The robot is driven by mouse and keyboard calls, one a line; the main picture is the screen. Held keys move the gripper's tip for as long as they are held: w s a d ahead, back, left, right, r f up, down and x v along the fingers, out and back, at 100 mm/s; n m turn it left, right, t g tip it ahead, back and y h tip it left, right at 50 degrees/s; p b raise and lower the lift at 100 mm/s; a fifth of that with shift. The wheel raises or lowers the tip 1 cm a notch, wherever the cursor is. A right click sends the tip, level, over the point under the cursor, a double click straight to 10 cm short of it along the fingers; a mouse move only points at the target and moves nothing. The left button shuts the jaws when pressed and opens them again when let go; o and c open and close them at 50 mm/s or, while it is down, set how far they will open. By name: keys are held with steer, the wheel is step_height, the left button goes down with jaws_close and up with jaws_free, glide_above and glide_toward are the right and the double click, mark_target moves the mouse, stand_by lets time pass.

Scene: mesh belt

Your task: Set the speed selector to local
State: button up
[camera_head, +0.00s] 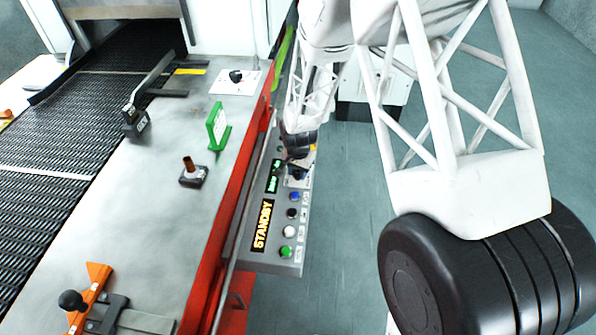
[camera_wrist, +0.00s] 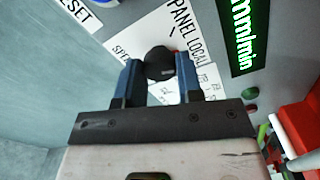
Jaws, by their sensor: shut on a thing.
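The speed selector (camera_wrist: 160,62) is a round black knob on a white label plate of the control panel. In the wrist view it sits between the two blue fingertips of my gripper (camera_wrist: 157,80), which is shut on it. The printed words PANEL and LOCAL show beside the knob; the knob's pointer direction cannot be made out. In the head view my gripper (camera_head: 297,165) is at the far end of the panel (camera_head: 270,262), and it hides most of the selector.
The panel carries an amber STANDBY display (camera_head: 262,224), a green display (camera_wrist: 243,40) and several buttons, among them a green one (camera_head: 286,251). A red rail (camera_head: 212,245) runs beside it. A green tag (camera_head: 217,127) and a black-based lever (camera_head: 193,176) stand on the metal table.

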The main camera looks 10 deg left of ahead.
mark_target(298, 173)
steer(key=shift+m, duration=1.6)
steer(key=shift+r, duration=0.1)
steer(key=o, duration=0.9)
steer(key=shift+r, duration=0.1)
steer(key=shift+r, duration=3.75)
steer(key=shift+r, duration=0.1)
